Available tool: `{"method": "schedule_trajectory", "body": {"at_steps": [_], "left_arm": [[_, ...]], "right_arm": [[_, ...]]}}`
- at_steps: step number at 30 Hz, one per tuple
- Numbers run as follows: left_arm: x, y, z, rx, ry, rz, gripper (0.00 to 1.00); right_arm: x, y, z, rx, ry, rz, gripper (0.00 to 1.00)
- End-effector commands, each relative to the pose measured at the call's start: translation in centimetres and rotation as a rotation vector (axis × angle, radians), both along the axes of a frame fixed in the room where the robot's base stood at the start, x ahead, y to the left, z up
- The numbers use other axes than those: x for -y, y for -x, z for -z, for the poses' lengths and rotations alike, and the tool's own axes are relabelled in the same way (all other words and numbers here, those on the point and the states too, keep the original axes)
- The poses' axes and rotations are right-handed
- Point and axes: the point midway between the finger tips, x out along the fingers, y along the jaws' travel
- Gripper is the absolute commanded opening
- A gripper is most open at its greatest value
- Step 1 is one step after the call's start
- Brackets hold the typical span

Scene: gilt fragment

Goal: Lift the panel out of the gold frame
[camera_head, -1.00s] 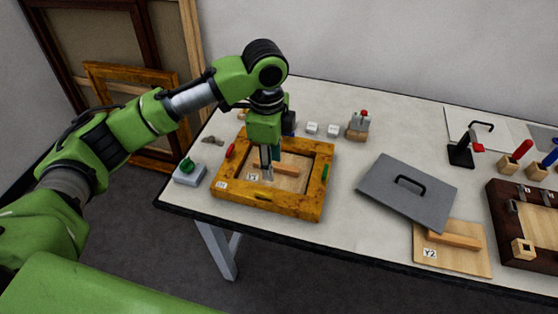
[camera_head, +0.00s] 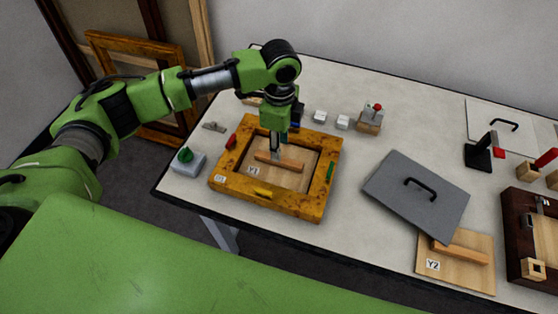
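The gold frame (camera_head: 215,180) lies flat on the table. Inside it is a light wooden panel (camera_head: 295,180) tagged Y1, with an orange-brown wooden bar (camera_head: 279,162) across it. The panel sits within the frame's opening. My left gripper (camera_head: 276,153) points down over the frame, its tips at the back side of the bar near its middle. Its fingers are seen edge-on, so their gap, and any contact with the bar, cannot be made out. Red (camera_head: 231,142), green (camera_head: 329,172) and yellow (camera_head: 263,193) pieces sit on the frame's rails. My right gripper is out of view.
A grey lid (camera_head: 400,205) with a black handle partly covers a second panel (camera_head: 470,278) tagged Y2. A dark brown case (camera_head: 518,240) stands at right. A grey box with a green knob (camera_head: 187,162) is left of the frame. White cubes (camera_head: 320,117) stand behind it.

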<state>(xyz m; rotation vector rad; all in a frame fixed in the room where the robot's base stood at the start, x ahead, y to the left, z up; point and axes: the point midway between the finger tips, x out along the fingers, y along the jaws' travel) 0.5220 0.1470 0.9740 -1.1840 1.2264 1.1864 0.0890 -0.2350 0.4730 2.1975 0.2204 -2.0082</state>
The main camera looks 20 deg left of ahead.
Motion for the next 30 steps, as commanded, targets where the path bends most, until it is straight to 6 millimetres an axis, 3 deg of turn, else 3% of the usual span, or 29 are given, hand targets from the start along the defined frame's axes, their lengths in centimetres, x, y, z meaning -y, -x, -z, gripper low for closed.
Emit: {"method": "schedule_trajectory", "body": {"at_steps": [5,13,22,26,30], "left_arm": [[-0.1,0.1,1.1,-0.001,-0.001,0.001,0.35],[-0.1,0.2,5.0,-0.001,0.000,0.001,0.35],[-0.2,0.2,5.6,0.001,-0.001,0.002,0.35],[-0.2,0.2,5.6,0.001,0.000,0.002,0.01],[-0.2,0.2,5.5,0.002,0.000,0.002,0.00]], "right_arm": [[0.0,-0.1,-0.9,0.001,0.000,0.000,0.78],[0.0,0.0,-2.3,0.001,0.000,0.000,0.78],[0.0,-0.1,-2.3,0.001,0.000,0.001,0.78],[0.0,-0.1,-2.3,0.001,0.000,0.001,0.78],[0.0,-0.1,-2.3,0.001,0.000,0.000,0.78]]}}
